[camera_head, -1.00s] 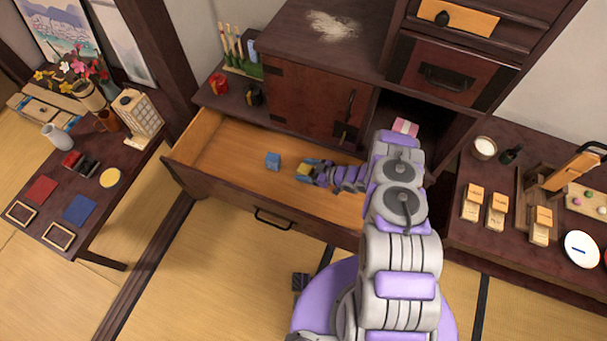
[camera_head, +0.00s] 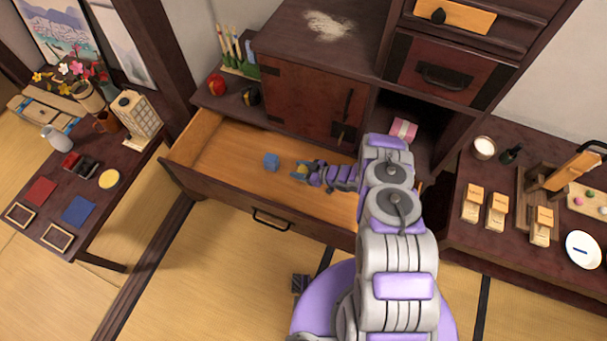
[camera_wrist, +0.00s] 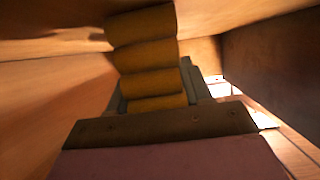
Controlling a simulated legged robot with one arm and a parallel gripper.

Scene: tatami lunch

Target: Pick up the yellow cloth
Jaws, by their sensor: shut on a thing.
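The yellow cloth (camera_wrist: 148,55) is a folded or rolled bundle with several ridges, seen close in the wrist view. My gripper (camera_head: 300,170) is inside the open wooden drawer (camera_head: 220,165) and is shut on the cloth. In the head view only a small yellow patch of the cloth (camera_head: 302,166) shows at the fingertips. In the wrist view my gripper (camera_wrist: 155,95) has the cloth standing up between its jaws. Whether the cloth touches the drawer floor cannot be told.
A small blue block (camera_head: 271,162) lies in the drawer, just left of my gripper. The drawer's front wall (camera_head: 240,205) and the cabinet door (camera_head: 315,95) border the space. A low table (camera_head: 95,225) with cards stands left, and a sideboard (camera_head: 480,235) stands right.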

